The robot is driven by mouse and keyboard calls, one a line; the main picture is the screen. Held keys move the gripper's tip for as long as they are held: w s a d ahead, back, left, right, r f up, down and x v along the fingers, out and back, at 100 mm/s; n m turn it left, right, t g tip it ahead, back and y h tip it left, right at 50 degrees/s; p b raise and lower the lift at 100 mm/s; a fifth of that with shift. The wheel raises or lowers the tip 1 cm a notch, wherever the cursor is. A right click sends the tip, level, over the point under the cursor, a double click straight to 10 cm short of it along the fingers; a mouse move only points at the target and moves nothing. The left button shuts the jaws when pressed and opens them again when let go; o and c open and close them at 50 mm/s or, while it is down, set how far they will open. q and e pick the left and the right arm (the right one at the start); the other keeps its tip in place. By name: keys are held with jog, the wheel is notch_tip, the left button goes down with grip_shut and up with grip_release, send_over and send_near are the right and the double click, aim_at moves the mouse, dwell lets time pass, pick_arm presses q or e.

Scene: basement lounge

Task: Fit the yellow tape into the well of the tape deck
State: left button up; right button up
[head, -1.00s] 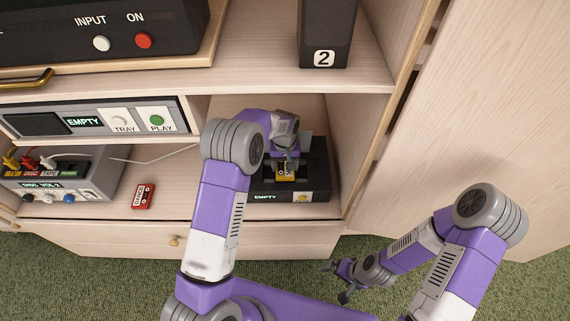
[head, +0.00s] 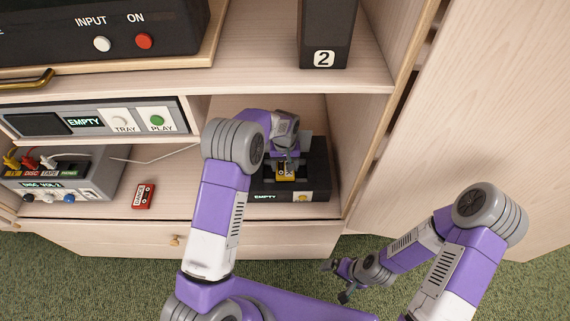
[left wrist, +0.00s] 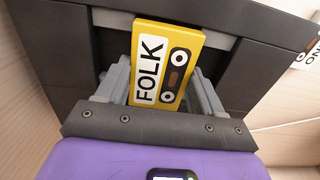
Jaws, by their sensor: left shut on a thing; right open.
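The yellow tape (head: 286,172) is at the black tape deck (head: 318,188), which stands on the lower shelf and shows "EMPTY" on its front. My left gripper (head: 285,163) is over the deck, shut on the tape. In the left wrist view the tape (left wrist: 168,62), labelled "FOLK", sits between the grey fingers (left wrist: 160,85), against the deck's dark well (left wrist: 245,65). I cannot tell how deep the tape is in the well; its lower end is hidden by the gripper. My right gripper (head: 336,280) is open and empty, low over the green carpet.
A red cassette (head: 143,195) lies on the shelf left of the deck. A grey switch box (head: 75,175) with plugs stands further left, under a player (head: 90,121) reading "EMPTY". A "2"-marked black speaker (head: 326,30) is on the shelf above. A cabinet side wall is close on the deck's right.

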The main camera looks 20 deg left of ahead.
pick_arm(q)
jog(key=shift+f+b, duration=0.7)
jog(key=shift+f, duration=0.5)
jog(key=o, duration=1.1)
jog(key=shift+o, duration=0.2)
jog(key=shift+r, duration=0.1)
notch_tip(320, 180, up, 8)
jog(key=p, duration=0.3)
jog(key=shift+f, duration=0.2)
jog(key=shift+s+f, duration=0.1)
